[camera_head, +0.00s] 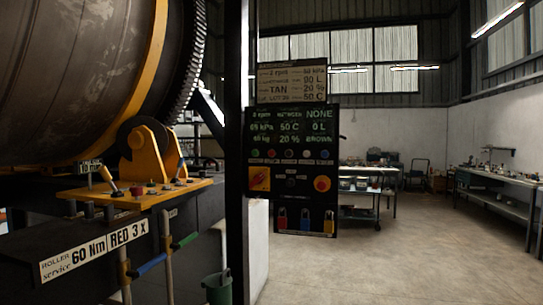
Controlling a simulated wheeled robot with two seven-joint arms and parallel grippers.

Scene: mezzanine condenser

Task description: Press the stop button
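A black control panel (291,135) stands upright on a dark post near the middle of the view. A red and yellow switch (259,179) is at the panel's lower left. A row of small coloured buttons (288,154) runs above them; their labels are too small to read. Neither of my grippers is in view, and nothing covers the red button.
A large drum (70,75) with a toothed ring fills the left. Below it, a yellow bracket plate (135,193) and a dark ledge with levers stick out. Coloured padlocks (304,219) hang below the panel. A bucket (217,289) stands near the post. The floor to the right is clear.

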